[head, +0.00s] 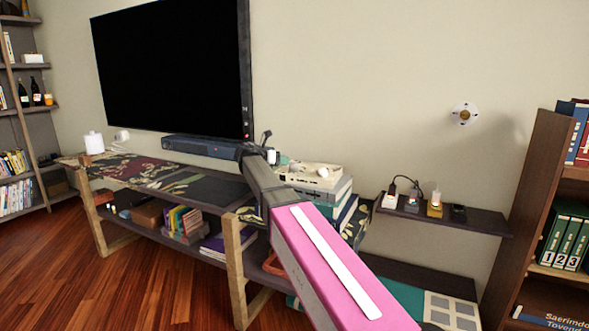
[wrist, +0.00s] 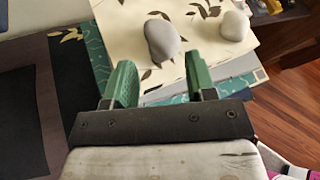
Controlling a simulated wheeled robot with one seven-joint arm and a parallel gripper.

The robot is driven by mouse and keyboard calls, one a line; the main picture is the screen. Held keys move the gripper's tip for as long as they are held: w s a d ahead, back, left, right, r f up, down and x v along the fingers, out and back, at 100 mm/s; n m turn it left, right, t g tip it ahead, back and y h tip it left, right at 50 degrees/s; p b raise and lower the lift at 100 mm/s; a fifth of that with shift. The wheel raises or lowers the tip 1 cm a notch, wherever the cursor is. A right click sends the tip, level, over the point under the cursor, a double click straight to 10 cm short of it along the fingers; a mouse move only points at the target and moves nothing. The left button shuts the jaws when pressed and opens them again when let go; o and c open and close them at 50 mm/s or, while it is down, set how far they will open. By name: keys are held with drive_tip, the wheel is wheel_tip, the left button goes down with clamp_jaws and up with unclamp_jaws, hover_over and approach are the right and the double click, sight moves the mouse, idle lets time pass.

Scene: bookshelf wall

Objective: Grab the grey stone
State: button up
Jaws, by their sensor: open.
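The grey stone (wrist: 162,38) lies on a cream book cover with dark leaf prints, at the top middle of the wrist view. A second, paler rounded stone (wrist: 234,26) lies to its right on the same cover. My gripper (wrist: 158,66) is open, with its two green fingers apart and nothing between them. The grey stone is just beyond the fingertips, roughly in line with the gap. In the head view my arm reaches to the book stack (head: 342,187), and my own wrist partly hides that area.
A low console (head: 205,187) runs along the wall under a large black screen (head: 172,70). A small shelf (head: 470,219) with chargers is to the right. A bookcase (head: 535,200) stands at the far right. The wood floor (head: 130,280) is clear at front left.

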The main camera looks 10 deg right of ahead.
sight(291, 164)
drive_tip(key=shift+x, duration=3)
drive_tip(key=shift+s, duration=0.1)
drive_tip(key=c, duration=0.7)
